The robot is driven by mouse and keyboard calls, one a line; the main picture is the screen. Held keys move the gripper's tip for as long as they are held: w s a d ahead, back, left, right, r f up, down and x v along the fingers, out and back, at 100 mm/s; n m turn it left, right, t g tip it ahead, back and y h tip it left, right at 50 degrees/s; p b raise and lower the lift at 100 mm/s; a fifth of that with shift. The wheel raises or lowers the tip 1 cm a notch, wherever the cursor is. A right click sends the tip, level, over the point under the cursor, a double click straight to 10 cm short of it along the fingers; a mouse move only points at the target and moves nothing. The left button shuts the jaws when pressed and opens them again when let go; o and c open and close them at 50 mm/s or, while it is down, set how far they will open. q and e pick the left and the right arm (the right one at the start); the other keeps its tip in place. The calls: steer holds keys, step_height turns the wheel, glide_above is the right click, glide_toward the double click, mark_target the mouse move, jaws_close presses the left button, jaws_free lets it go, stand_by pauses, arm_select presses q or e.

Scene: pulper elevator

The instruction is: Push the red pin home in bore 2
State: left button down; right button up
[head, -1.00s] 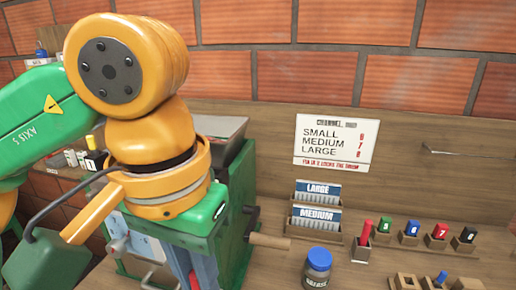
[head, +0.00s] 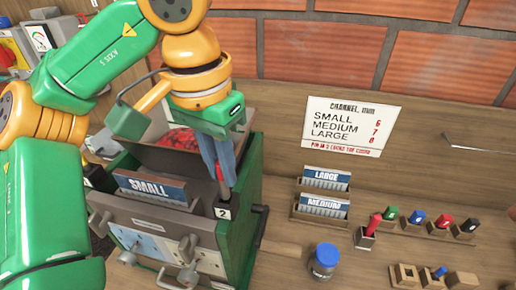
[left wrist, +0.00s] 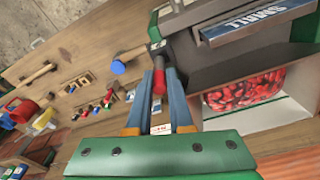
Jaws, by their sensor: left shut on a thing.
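My left gripper (head: 224,182) points down just above that label. In the left wrist view its two blue fingers (left wrist: 159,88) are shut on a red pin (left wrist: 159,82). The pin's far end is beside the machine's edge near bore 2; how deep it sits in the bore cannot be told. My right gripper is not in view.
A SMALL plate (head: 152,187) stands in the machine's top, by red fruit (head: 180,141).

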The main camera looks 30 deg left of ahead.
mark_target(224, 189)
arm_select(q)
steer(key=f, duration=0.3)
steer(key=shift+w+a+f, duration=0.15)
steer(key=shift+w+a, duration=0.1)
steer(key=shift+a, duration=0.05)
steer(key=shift+s+d+f, duration=0.1)
steer(key=shift+d+f, duration=0.05)
steer(key=shift+f, duration=0.15)
steer(key=shift+w+f, duration=0.15)
steer(key=shift+w, duration=0.15)
steer(key=shift+s+f, duration=0.1)
steer(key=shift+s, duration=0.1)
steer(key=shift+f+b, duration=0.4)
steer(key=shift+f, duration=0.1)
steer(key=c, duration=0.8)
jaws_free()
steer(key=shift+w+r+p, duration=0.15)
steer(key=shift+r+p, duration=0.5)
steer(key=shift+r, duration=0.5)
steer(key=r, duration=0.3)
steer(key=s+r, duration=0.1)
steer(key=r, duration=0.7)
steer(key=shift+s, duration=0.2)
steer(key=shift+a, duration=0.2)
